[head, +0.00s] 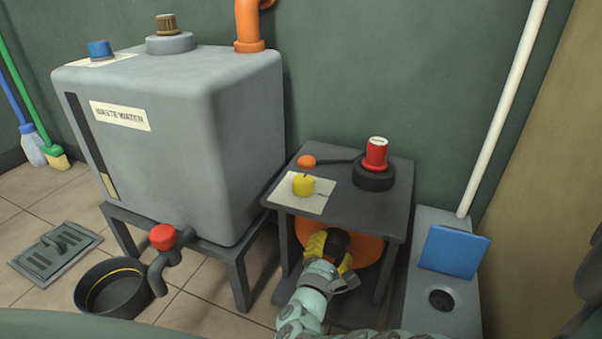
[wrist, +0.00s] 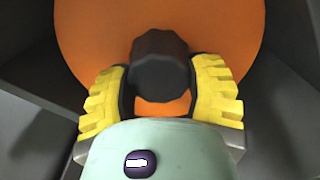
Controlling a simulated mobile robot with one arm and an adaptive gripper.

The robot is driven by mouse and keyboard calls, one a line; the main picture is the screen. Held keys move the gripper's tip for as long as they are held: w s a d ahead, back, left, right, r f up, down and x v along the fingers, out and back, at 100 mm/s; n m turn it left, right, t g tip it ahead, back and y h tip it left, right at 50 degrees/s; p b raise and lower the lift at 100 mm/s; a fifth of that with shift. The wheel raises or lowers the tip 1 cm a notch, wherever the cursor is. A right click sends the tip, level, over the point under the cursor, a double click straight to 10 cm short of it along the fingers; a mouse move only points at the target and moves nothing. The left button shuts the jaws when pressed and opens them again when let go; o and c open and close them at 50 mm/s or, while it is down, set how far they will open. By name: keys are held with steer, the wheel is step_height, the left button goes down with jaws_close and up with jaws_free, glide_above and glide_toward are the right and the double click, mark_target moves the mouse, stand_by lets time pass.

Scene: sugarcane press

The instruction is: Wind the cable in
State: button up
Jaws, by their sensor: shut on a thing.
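An orange disc, which looks like a cable reel (head: 369,247), stands upright inside the dark stand under its top. It fills much of the wrist view (wrist: 90,40). A dark faceted knob (wrist: 160,65) sticks out from the disc's face. My gripper (head: 334,245) reaches in at the front of the stand, and its yellow fingers (wrist: 160,92) are closed on the two sides of the knob. In the head view the fingers cover part of the disc. No cable can be made out on the disc.
The dark stand (head: 342,210) carries a yellow knob (head: 303,185) and a red button (head: 376,155). A grey waste water tank (head: 195,150) with a red-handled tap (head: 163,237) stands left, above a black bucket (head: 113,290). A grey box with a blue lid (head: 453,251) stands right.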

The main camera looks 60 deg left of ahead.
steer(key=o, duration=1.3)
steer(key=shift+o, duration=0.2)
steer(key=shift+s+d, duration=0.2)
steer(key=shift+s, duration=0.25)
steer(key=v, duration=1.1)
steer(key=shift+w+d, duration=0.1)
steer(key=shift+w, duration=0.05)
